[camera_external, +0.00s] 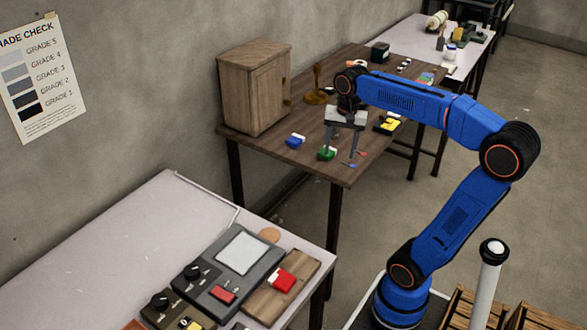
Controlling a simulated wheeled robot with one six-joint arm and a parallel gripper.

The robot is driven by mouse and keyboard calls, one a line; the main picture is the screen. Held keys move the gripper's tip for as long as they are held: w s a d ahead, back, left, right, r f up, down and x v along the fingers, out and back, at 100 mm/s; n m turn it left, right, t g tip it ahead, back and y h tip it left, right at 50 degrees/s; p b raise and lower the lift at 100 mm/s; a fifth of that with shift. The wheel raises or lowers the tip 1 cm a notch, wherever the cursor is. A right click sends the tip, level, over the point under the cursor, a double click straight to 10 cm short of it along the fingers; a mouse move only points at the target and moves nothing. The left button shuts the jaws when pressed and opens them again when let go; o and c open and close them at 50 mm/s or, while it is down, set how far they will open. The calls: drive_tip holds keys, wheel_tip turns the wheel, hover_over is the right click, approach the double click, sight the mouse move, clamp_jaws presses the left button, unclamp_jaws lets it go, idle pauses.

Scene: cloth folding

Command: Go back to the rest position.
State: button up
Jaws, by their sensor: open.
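My gripper (342,152) is at the end of my blue arm, reaching over the brown wooden table. Its two fingers point down and stand apart, with nothing seen held between them. A green object (326,154) lies close to the left fingertip; I cannot tell whether they touch. No cloth can be made out in this view.
A wooden cabinet (253,88) stands at the table's left. A blue object (295,141), a yellow and black object (387,124) and small items lie around my gripper. A nearer pale table (120,245) holds a grey device (232,268) and a red item (282,280).

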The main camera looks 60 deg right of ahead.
drive_tip(key=s+a+f+n, duration=0.1)
drive_tip(key=s+f, duration=0.1)
drive_tip(key=s+a+f+n, duration=0.1)
drive_tip(key=s+f, duration=0.1)
drive_tip(key=s+a+f+n, duration=0.1)
drive_tip(key=s+f, duration=0.1)
drive_tip(key=s, duration=0.1)
drive_tip(key=shift+a+f+n+t, duration=0.2)
drive_tip(key=shift+a+n+t, duration=0.15)
drive_tip(key=shift+n+t, duration=0.05)
drive_tip(key=s+a+f+n+t, duration=0.3)
drive_tip(key=s+f+n, duration=0.3)
drive_tip(key=n, duration=0.3)
drive_tip(key=shift+f, duration=0.75)
